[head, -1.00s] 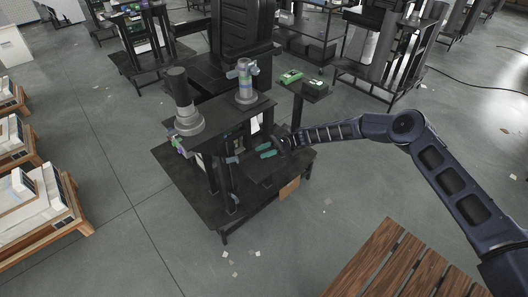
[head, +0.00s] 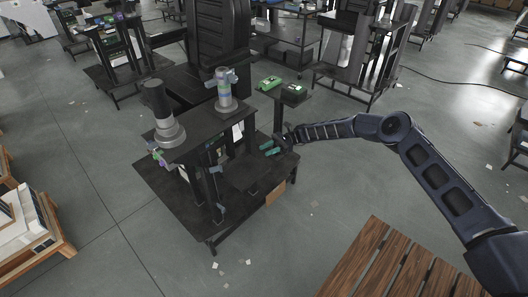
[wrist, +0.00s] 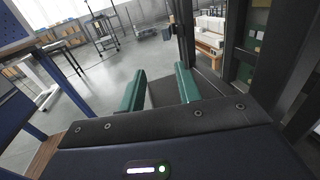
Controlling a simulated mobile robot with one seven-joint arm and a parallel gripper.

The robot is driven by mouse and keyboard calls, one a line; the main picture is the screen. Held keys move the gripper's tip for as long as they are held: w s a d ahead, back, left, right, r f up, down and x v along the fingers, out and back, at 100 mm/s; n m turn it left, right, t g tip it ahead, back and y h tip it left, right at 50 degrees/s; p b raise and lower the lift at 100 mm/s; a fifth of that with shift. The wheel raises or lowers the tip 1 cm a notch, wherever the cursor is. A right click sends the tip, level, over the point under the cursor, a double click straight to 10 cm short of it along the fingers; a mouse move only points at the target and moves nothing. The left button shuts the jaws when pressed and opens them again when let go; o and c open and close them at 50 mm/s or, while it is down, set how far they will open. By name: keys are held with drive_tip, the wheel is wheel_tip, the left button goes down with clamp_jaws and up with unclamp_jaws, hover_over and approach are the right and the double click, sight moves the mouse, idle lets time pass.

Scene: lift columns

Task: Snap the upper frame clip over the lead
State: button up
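My gripper (head: 271,147) is at the right side of the dark lift-column stand (head: 193,128), above its base and apart from the posts as far as the head view shows. In the wrist view my gripper (wrist: 160,80) has its two green fingers spread apart, with nothing between them. Dark uprights (wrist: 232,40) of a frame stand close to the right of the fingers. The upper frame clip and the lead are too small or hidden to make out in either view.
A small side table with a green device (head: 269,82) is behind my gripper. A slatted wooden table (head: 385,268) is at the front right. Grey floor lies between.

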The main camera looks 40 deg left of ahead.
sight(217, 170)
drive_tip(key=o, duration=0.4)
drive_tip(key=shift+s, duration=0.15)
drive_tip(key=s+n, duration=0.2)
drive_tip(key=s+a+n+y, duration=0.1)
drive_tip(key=s+n, duration=0.1)
drive_tip(key=n, duration=0.1)
drive_tip(key=s+f+n, duration=0.1)
drive_tip(key=s+n, duration=0.1)
drive_tip(key=shift+s+a+n+y, duration=0.3)
drive_tip(key=shift+s+a+n, duration=0.05)
drive_tip(key=shift+s+n, duration=0.05)
drive_tip(key=s+a+n, duration=0.1)
drive_tip(key=s+n, duration=0.1)
drive_tip(key=s, duration=0.3)
drive_tip(key=s+a+n+y, duration=0.1)
drive_tip(key=s+a+n, duration=0.1)
drive_tip(key=s, duration=0.4)
drive_tip(key=s+a+n+t, duration=0.1)
drive_tip(key=s+a+n, duration=0.1)
drive_tip(key=s+n, duration=0.2)
drive_tip(key=shift+s+a+r, duration=0.1)
drive_tip(key=shift+s+a, duration=0.05)
drive_tip(key=shift+s, duration=0.35)
drive_tip(key=shift+s+a+r, duration=0.1)
drive_tip(key=shift+s, duration=0.35)
drive_tip(key=c, duration=1)
